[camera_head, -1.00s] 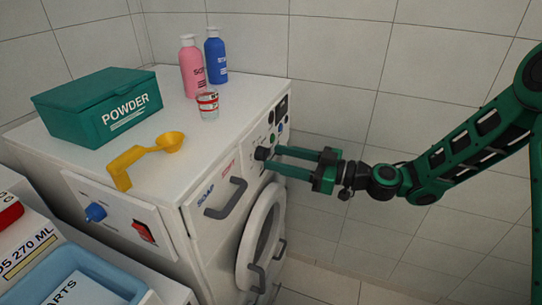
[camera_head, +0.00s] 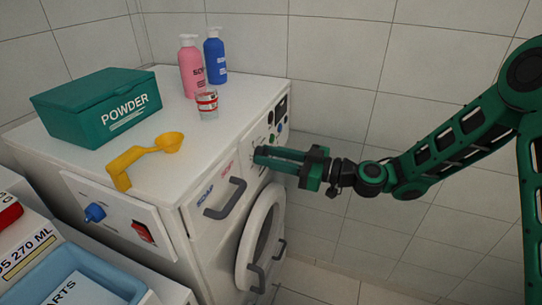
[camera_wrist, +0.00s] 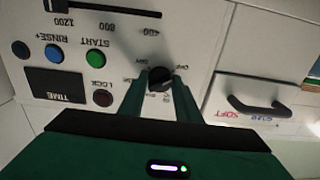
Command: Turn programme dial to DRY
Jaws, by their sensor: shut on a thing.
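The programme dial (camera_wrist: 158,79) is a round black knob on the washer's white control panel (camera_wrist: 195,45). My gripper (camera_head: 259,155) is at the panel on the front of the machine, and its fingers cover the dial in the head view. In the wrist view my gripper (camera_wrist: 160,85) has one green finger on each side of the dial, shut on it. Small labels ring the dial upside down; they are too small and partly hidden to read surely, so I cannot tell which one it points at.
Beside the dial are a green START button (camera_wrist: 96,57), a blue RINSE+ button (camera_wrist: 54,53), a LOCK button (camera_wrist: 103,97) and a TIME display (camera_wrist: 57,85). The drawer handle (camera_head: 226,199) sticks out nearby. Bottles, a cup, a scoop and a powder box stand on top.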

